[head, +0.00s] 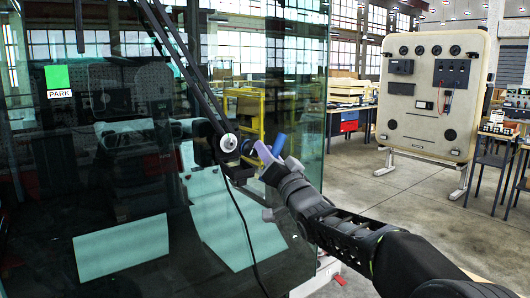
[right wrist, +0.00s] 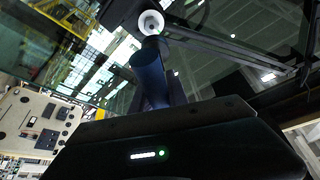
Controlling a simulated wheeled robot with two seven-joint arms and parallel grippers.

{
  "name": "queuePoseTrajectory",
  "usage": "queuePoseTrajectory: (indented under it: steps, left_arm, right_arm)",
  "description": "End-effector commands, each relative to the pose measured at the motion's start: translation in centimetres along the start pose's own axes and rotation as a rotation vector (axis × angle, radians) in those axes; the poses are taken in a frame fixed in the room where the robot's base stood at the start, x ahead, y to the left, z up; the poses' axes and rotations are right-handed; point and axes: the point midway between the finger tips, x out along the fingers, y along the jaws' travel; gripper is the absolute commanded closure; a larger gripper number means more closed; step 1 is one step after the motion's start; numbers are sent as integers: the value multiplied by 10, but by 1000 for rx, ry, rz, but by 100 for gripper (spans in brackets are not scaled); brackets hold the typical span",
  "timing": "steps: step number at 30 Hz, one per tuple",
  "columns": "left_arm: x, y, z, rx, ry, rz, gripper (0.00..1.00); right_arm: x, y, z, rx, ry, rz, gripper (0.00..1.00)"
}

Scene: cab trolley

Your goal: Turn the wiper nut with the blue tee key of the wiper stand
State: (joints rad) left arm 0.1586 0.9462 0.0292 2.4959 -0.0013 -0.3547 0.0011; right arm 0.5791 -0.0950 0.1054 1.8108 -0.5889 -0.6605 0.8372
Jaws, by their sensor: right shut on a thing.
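The wiper nut (head: 228,142) is a pale round piece at the foot of the black wiper arm (head: 188,62), in front of the dark glass. In the right wrist view the nut (right wrist: 151,23) is a white ring at the top. My right gripper (head: 268,156) is shut on the blue tee key (head: 279,144). The key (right wrist: 149,76) points up toward the nut in the right wrist view, with its end close to it. I cannot tell whether the key is seated on the nut. The gripper hides part of the key. My left gripper is not in view.
The large glass pane (head: 130,190) with a green PARK label (head: 58,82) fills the left. A thin black cable (head: 243,225) hangs below the nut. A beige instrument panel (head: 430,95) stands farther back at the right. The floor between is open.

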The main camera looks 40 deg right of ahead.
Motion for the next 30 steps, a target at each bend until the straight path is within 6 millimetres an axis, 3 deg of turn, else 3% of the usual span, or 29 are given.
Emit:
queuePoseTrajectory:
  steps: [8, 24, 30]
  left_arm:
    - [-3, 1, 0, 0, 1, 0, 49]
    - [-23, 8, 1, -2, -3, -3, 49]
    - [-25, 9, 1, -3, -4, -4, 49]
  right_arm:
    - [6, -2, 1, 1, 0, -2, 100]
    - [46, -2, 17, 2, -2, -1, 100]
    - [52, -1, 21, 0, -1, 0, 100]
